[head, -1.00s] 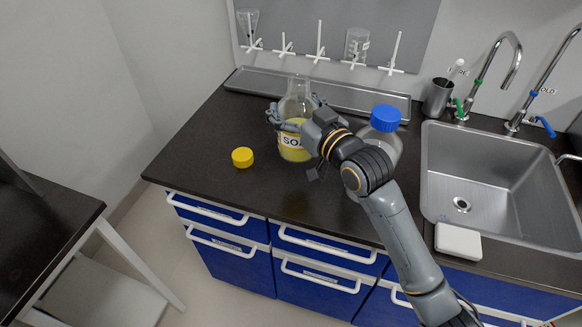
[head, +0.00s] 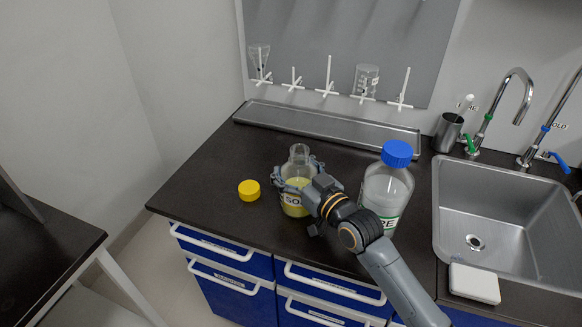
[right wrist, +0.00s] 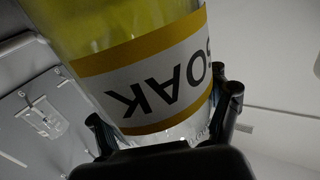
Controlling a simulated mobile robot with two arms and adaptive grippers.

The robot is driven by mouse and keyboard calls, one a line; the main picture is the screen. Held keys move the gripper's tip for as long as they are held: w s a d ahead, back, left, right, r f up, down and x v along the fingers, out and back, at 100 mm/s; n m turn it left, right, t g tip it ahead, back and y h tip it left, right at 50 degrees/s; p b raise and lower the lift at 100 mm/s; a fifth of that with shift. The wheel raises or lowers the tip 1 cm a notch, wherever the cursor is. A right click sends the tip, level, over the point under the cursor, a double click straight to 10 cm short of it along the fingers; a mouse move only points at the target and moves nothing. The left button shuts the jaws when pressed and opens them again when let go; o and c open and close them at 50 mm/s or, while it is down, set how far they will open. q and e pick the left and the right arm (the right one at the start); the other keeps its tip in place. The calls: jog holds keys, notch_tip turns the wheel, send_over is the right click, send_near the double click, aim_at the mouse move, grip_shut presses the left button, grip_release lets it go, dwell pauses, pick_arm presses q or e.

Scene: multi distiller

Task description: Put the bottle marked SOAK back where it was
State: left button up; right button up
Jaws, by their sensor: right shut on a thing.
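The bottle marked SOAK (head: 296,197) is clear glass with yellow liquid, an open neck and a yellow-banded label. It is upright at the middle of the dark counter; I cannot tell whether its base touches. My right gripper (head: 294,188) is shut around its body from the right. In the right wrist view the SOAK bottle (right wrist: 140,75) fills the middle, label upside down, between the fingers (right wrist: 165,125). A yellow cap (head: 249,190) lies on the counter to its left. My left gripper is not in view.
A bottle with a blue cap (head: 386,190) stands just right of my right gripper. A metal tray (head: 320,124) runs along the back, under a drying rack (head: 330,90). A sink (head: 500,215) is at the right. The counter left of the cap is clear.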

aim_at(299, 180)
jog(key=shift+r, duration=0.15)
jog(key=o, duration=2)
jog(key=shift+f, duration=0.25)
jog(key=shift+c, duration=0.2)
jog(key=shift+r, duration=0.2)
jog(key=v, duration=0.7)
jog(key=shift+s+d+b, duration=0.15)
jog(key=shift+s+b, duration=0.05)
jog(key=shift+b, duration=0.15)
